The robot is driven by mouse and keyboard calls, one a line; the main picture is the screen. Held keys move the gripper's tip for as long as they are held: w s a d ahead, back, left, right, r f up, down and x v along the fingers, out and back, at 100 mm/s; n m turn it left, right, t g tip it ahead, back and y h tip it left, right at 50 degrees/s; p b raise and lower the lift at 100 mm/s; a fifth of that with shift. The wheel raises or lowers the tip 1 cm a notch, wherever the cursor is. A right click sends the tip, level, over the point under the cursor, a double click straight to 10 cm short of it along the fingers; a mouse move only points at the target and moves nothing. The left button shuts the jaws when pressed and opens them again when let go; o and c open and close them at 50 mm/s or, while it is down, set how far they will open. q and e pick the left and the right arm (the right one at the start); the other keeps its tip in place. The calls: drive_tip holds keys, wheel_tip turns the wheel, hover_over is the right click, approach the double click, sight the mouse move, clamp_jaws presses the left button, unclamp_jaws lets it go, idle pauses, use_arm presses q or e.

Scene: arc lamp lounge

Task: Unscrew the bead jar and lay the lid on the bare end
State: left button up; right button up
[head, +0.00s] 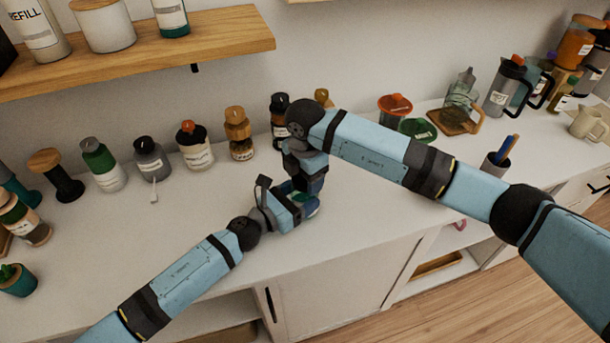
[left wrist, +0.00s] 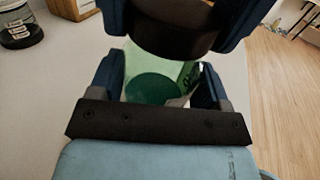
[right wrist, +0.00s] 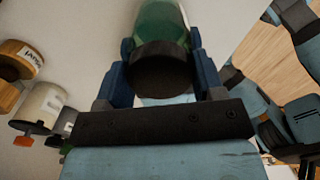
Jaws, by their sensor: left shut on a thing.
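The bead jar has a green see-through body (left wrist: 158,72) and a wide dark lid (right wrist: 160,75). The lid sits at the top of the jar; I cannot tell how tightly. My left gripper (left wrist: 161,88) is shut on the jar's body from the side. My right gripper (right wrist: 163,60) has its fingers on both sides of the lid, but I cannot tell whether they press on it. In the head view my left gripper (head: 300,203) and right gripper (head: 306,178) meet above the counter's front part and mostly hide the jar.
Several jars and bottles stand along the back of the counter, among them a white jar with a dark, red-topped lid (head: 195,147).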

drive_tip(key=n, duration=0.5)
drive_tip(key=shift+r, duration=0.1)
drive_tip(key=n, duration=0.4)
drive_tip(key=shift+n, duration=0.4)
drive_tip(key=n, duration=1.3)
drive_tip(key=shift+n, duration=0.4)
drive_tip(key=n, duration=0.8)
drive_tip(key=shift+n, duration=0.4)
drive_tip(key=n, duration=0.3)
drive_tip(key=shift+n, duration=0.4)
